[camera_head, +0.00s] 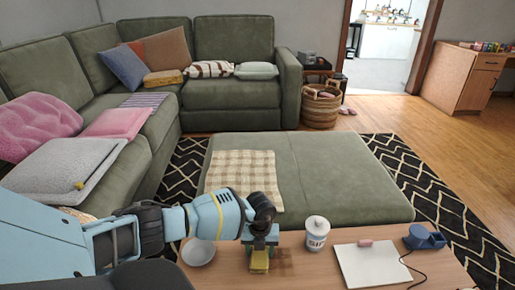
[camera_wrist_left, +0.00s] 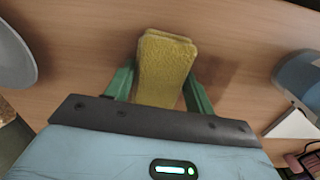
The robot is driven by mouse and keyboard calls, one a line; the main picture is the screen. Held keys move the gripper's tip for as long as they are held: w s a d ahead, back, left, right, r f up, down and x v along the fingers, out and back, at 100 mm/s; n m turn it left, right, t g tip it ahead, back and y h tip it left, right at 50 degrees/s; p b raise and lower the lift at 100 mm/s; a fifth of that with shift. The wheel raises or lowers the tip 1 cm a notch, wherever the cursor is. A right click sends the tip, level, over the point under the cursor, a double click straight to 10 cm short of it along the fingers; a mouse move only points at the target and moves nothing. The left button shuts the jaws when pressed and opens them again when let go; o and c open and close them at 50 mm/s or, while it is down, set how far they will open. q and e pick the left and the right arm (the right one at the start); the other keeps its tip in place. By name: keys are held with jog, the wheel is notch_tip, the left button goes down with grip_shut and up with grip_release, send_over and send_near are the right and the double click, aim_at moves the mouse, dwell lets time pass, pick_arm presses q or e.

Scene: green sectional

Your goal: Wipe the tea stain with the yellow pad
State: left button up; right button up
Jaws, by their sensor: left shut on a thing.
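The yellow pad (camera_head: 259,262) is in my left gripper (camera_head: 261,246), low over the wooden table (camera_head: 318,272). In the left wrist view the pad (camera_wrist_left: 165,68) sits between the two green fingers (camera_wrist_left: 158,90), which are shut on its sides. I cannot tell whether the pad touches the table. The tea stain (camera_head: 284,258) is a darker brown patch on the tabletop, just right of the pad in the head view. In the left wrist view a dark patch (camera_wrist_left: 218,76) shows right of the pad, partly behind a finger. My right gripper is not in view.
A pale bowl (camera_head: 198,253) stands left of the gripper. A lettered white canister (camera_head: 317,236) stands right of the stain. Farther right are a white sheet (camera_head: 372,268), a small pink block (camera_head: 366,243) and a blue corded device (camera_head: 424,238). A green ottoman (camera_head: 340,180) lies beyond.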

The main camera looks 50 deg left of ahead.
aim_at(282, 255)
pick_arm(q)
jog(key=shift+w+d+b, duration=0.45)
jog(key=shift+w+d, duration=0.55)
jog(key=shift+w, duration=0.25)
jog(key=shift+r, duration=0.1)
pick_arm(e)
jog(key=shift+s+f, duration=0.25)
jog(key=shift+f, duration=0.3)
pick_arm(q)
jog(key=shift+w, duration=0.1)
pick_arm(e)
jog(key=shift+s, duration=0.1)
pick_arm(q)
jog(key=shift+w+d, duration=0.25)
jog(key=shift+w, duration=0.05)
jog(key=shift+w+d+f+b, duration=0.2)
jog(key=shift+w+d+b, duration=0.6)
jog(key=shift+w, duration=0.15)
jog(key=shift+w+d, duration=0.1)
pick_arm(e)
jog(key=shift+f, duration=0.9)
pick_arm(q)
jog(key=shift+w+d, duration=0.1)
